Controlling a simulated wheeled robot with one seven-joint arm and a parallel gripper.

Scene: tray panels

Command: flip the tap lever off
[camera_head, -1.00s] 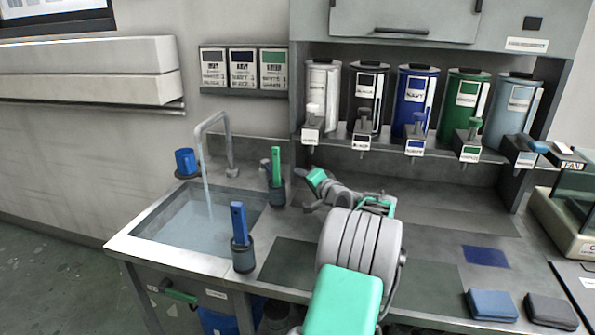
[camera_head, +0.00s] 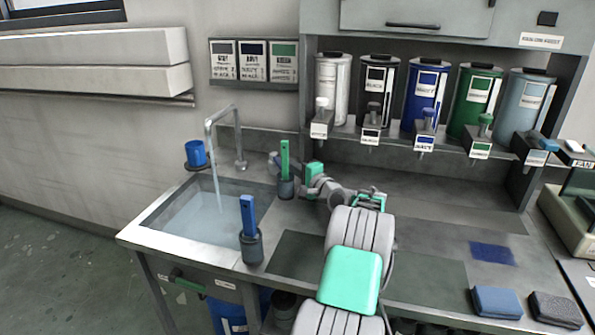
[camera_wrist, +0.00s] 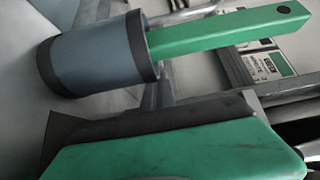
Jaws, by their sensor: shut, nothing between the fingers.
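The grey tap (camera_head: 225,112) arches over the sink at the back, and a stream of water (camera_head: 217,190) falls from its spout. A small grey piece (camera_head: 273,158) shows behind the green-handled holder; I cannot tell whether it is the tap lever. My gripper (camera_head: 304,192) is shut and empty, just right of the green-handled holder (camera_head: 286,188). I cannot tell whether they touch. In the wrist view my gripper's dark end (camera_wrist: 90,135) and green casing fill the bottom. The holder (camera_wrist: 95,55) and its green handle lie across the top there. No lever is clear in that view.
The sink (camera_head: 205,218) holds water. A blue-handled holder (camera_head: 250,245) stands at its front right corner, and a blue cup (camera_head: 196,153) at its back left. Several dispensers (camera_head: 425,100) hang at the back right. Blue and dark pads (camera_head: 496,302) lie at the front right.

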